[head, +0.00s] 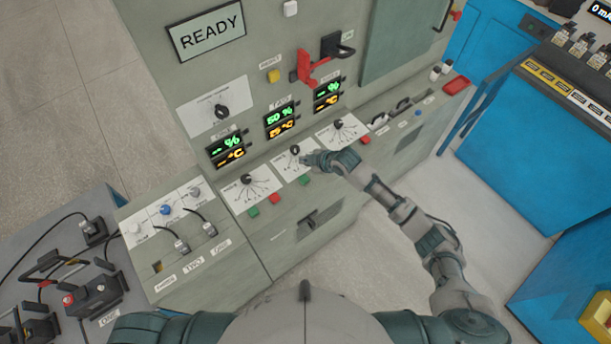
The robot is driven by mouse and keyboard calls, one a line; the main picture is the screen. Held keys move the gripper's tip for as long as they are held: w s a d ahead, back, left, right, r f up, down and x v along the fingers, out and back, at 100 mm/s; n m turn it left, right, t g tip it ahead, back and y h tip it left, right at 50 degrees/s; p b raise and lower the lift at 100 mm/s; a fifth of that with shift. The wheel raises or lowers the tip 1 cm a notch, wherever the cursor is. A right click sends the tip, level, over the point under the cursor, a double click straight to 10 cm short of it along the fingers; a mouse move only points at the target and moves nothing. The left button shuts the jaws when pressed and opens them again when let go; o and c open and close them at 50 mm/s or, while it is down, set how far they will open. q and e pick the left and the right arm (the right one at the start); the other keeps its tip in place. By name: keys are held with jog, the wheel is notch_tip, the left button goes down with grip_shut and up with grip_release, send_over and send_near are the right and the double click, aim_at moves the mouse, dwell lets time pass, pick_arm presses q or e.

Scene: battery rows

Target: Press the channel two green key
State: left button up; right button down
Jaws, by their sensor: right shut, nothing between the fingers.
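The control panel has three dial plates in a slanted row, and the middle one (287,166) sits below the display (281,119) reading 50 %. A green key (304,180) is at the lower edge of this middle plate. My right gripper (309,160) is shut and empty. In the picture it lies over the right part of the middle plate, beside its black knob (295,150) and just above the green key. I cannot tell whether it touches the panel. My left gripper is out of view.
Another green key (253,212) and a red key (274,199) sit below the left plate (250,188). A red lever (305,67) stands out above the displays. Plugged cables (181,246) are at the left. Open floor (385,235) lies right of the cabinet.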

jog(key=shift+s+a, duration=0.1)
jog(key=shift+a, duration=0.05)
jog(key=b, duration=0.7)
send_over(305, 179)
notch_tip(305, 179, down, 7)
jog(key=shift+r, duration=0.1)
jog(key=shift+f, duration=1)
jog(key=shift+f, duration=0.15)
jog(key=shift+s+f, duration=0.1)
jog(key=shift+f, duration=0.1)
